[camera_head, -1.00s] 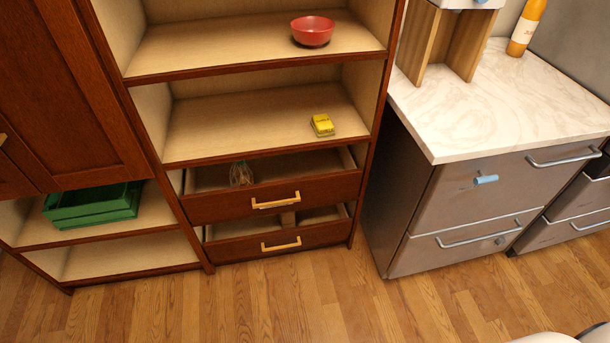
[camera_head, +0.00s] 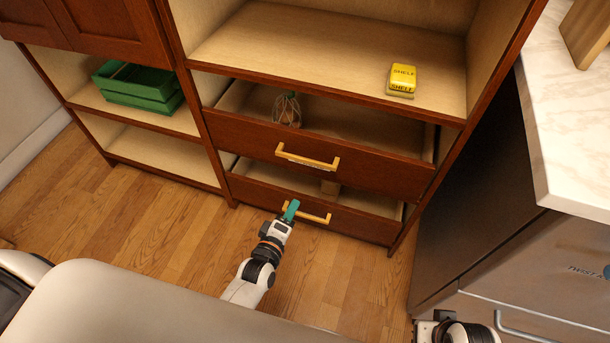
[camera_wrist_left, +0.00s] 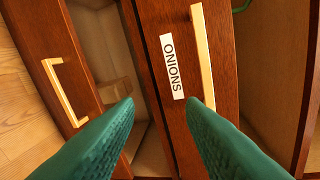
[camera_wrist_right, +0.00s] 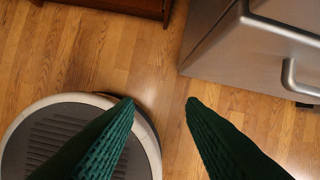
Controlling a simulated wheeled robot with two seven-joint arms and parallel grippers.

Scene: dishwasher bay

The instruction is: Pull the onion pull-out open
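The onion pull-out (camera_head: 376,171) is the upper of two dark wood drawers, with a low front and a yellow bar handle (camera_head: 308,162). Its front looks about flush with the cabinet. The left wrist view shows its ONIONS label (camera_wrist_left: 172,66) beside the handle (camera_wrist_left: 202,55). A net bag (camera_head: 287,110) sits inside it. My left gripper (camera_head: 291,210) is open and empty in front of the drawers, overlapping the lower handle in the head view. In the left wrist view one fingertip is near the onion handle; contact cannot be told. My right gripper (camera_wrist_right: 160,102) is open and empty above the floor.
The lower drawer (camera_head: 350,222) has its own yellow handle (camera_head: 318,217). A yellow box (camera_head: 402,80) stands on the shelf above. A green crate (camera_head: 140,88) is on the left shelf. A metal counter unit (camera_head: 540,275) stands at right. Wood floor is clear before the drawers.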

